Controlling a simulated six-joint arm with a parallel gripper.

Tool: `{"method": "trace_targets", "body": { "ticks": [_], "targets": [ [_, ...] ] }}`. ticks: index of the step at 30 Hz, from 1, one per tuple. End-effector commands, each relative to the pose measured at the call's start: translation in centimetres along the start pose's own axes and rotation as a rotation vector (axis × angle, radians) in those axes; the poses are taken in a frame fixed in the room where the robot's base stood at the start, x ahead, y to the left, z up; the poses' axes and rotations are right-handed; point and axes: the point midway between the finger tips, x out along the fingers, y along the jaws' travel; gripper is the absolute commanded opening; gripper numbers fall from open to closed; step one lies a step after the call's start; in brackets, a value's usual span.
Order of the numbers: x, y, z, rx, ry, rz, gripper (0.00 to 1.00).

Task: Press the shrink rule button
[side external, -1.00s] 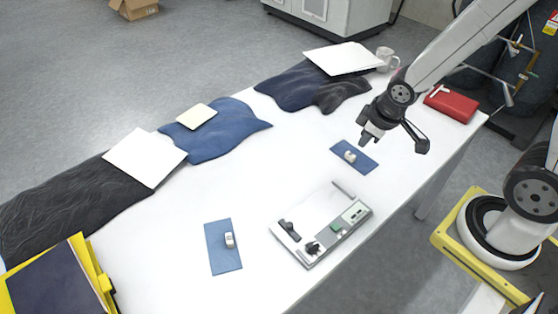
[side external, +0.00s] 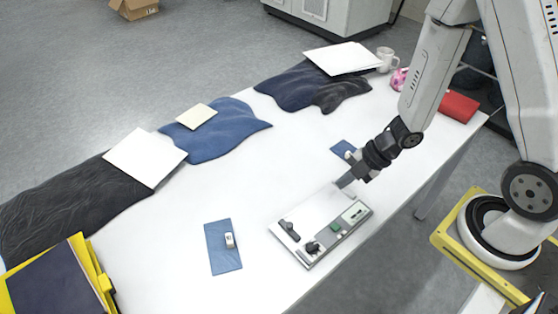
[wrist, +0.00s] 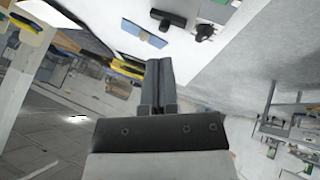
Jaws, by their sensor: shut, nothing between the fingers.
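A flat white-and-grey control panel (side external: 312,216) lies on the white table. It carries a black lever-like part (side external: 290,229), a black knob (side external: 312,247), a green button (side external: 335,227) and a pale inset with a green mark (side external: 355,212). I cannot tell which part is the shrink rule button. My gripper (side external: 345,183) is shut and empty at the panel's far edge, covering the bar there; contact is unclear. In the wrist view, the closed fingers (wrist: 159,66) point up, with black panel controls (wrist: 204,32) beyond them.
Blue pads with small white pieces lie left of the panel (side external: 219,262) and behind my gripper (side external: 341,146). Dark and blue cloths with flat sheets, a mug (side external: 387,58), a pink item (side external: 399,79) and a red case (side external: 458,106) lie farther back. The table's middle is clear.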

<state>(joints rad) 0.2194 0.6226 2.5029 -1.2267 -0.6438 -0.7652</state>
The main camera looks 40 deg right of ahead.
Motion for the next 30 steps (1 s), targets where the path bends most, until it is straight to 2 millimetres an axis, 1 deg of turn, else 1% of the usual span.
{"method": "trace_targets", "body": {
  "ticks": [1, 3, 10, 15, 30],
  "targets": [
    [0.3, -0.6, -0.4, -0.036, 0.044, -0.008, 0.0],
    [0.6, -1.3, -1.1, -0.086, 0.1, -0.013, 0.0],
    [0.8, -2.5, -2.5, -0.18, 0.214, -0.016, 0.0],
    [0.8, -2.7, -2.7, -0.194, 0.231, -0.016, 0.0],
    [1.2, -2.9, -2.5, -0.191, 0.23, -0.017, 0.0]
  ]
}}
